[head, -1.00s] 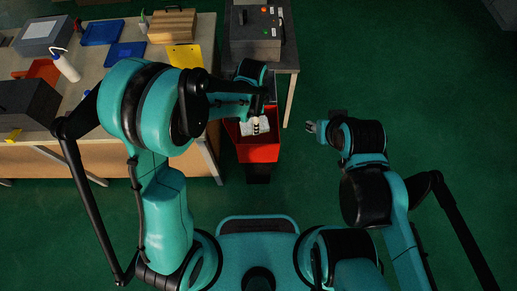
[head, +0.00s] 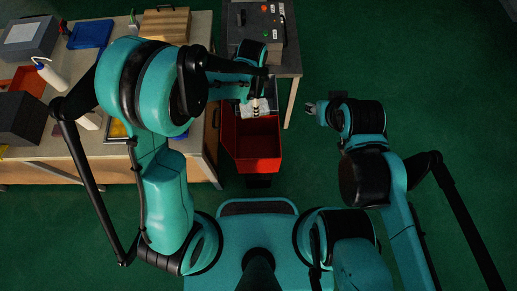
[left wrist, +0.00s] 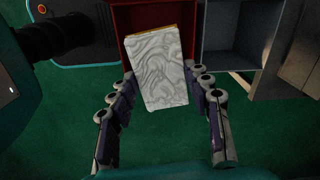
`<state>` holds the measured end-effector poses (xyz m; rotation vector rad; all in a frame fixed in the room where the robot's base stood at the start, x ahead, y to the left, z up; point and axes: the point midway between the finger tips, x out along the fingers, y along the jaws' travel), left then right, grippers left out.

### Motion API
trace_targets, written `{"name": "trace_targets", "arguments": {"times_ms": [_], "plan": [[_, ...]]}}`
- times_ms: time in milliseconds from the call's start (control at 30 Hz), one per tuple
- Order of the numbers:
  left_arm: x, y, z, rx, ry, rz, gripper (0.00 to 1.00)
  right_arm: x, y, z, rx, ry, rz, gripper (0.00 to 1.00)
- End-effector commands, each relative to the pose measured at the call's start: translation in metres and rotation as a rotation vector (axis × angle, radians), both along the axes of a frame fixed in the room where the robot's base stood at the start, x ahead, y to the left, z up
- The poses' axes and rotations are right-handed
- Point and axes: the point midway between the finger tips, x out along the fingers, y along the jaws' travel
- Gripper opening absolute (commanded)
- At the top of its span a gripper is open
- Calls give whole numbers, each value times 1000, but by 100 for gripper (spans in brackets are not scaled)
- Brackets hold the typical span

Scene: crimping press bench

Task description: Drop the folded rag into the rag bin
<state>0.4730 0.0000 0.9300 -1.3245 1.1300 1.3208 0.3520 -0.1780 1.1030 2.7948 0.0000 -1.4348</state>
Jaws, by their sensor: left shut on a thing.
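The folded rag (left wrist: 158,70) is a pale grey, wrinkled block with a tan far edge. My left gripper (left wrist: 160,88) is shut on it, one finger on each side. In the head view the rag (head: 262,108) is at the far end of the open red bin (head: 252,150), and my left arm hides part of it. In the left wrist view the red bin (left wrist: 125,15) lies behind the rag, which covers part of it. My right gripper (head: 312,108) is empty, its fingers apart, over the floor to the right of the bin.
The bench (head: 60,165) is on the left with a blue tray (head: 90,33), a white bottle (head: 50,75) and a wooden box (head: 167,23). A grey press (head: 260,22) stands behind. The green floor at right is clear.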

Motion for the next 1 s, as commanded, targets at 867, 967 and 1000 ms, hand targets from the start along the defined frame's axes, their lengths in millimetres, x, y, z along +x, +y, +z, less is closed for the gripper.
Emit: {"name": "trace_targets", "arguments": {"times_ms": [867,967,1000], "plan": [[0,0,-100,0,0,0,18,0,0,-100,0,0,0,40],[0,0,-103,0,0,0,18,0,0,-103,0,0,0,40],[0,0,-104,0,0,0,18,0,0,-104,0,0,0,40]]}}
